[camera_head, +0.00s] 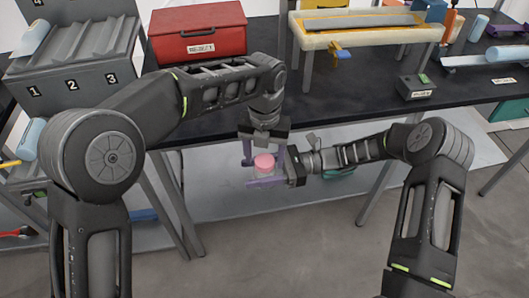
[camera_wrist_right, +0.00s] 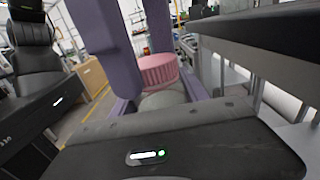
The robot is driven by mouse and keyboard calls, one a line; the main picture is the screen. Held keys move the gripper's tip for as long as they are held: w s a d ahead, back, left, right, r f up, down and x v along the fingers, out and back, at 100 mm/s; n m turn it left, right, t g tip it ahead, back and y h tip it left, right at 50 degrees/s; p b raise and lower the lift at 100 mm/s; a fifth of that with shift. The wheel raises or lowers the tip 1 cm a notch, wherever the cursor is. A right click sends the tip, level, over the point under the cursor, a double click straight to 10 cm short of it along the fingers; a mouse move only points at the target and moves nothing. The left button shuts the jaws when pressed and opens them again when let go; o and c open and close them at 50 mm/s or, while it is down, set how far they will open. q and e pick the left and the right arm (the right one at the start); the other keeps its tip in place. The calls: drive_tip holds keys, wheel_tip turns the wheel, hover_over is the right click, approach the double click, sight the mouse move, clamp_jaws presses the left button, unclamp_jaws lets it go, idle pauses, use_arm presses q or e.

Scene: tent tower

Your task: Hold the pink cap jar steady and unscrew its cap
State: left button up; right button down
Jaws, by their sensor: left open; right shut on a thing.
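The jar's pink cap (camera_head: 264,161) shows near the middle of the head view, in front of the black table's edge. The cap also shows in the right wrist view (camera_wrist_right: 158,72), with the pale grey jar body (camera_wrist_right: 163,99) below it. My right gripper (camera_head: 265,181) comes in from the right and is shut on the jar body, below the cap. My left gripper (camera_head: 262,158) points down from above, its purple fingers open on either side of the cap. I cannot tell whether they touch it. The cap sits on the jar, which looks about upright. Much of the jar body is hidden by fingers.
The black table (camera_head: 345,95) holds a red box (camera_head: 197,30), a cream-framed stand (camera_head: 365,25) and a small dark box with a green button (camera_head: 416,87). A grey numbered rack (camera_head: 75,60) stands at left. Table legs and a pale lower shelf lie behind the grippers.

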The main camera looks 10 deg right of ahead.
use_arm(q)
drive_tip(key=shift+c, duration=0.4)
clamp_jaws()
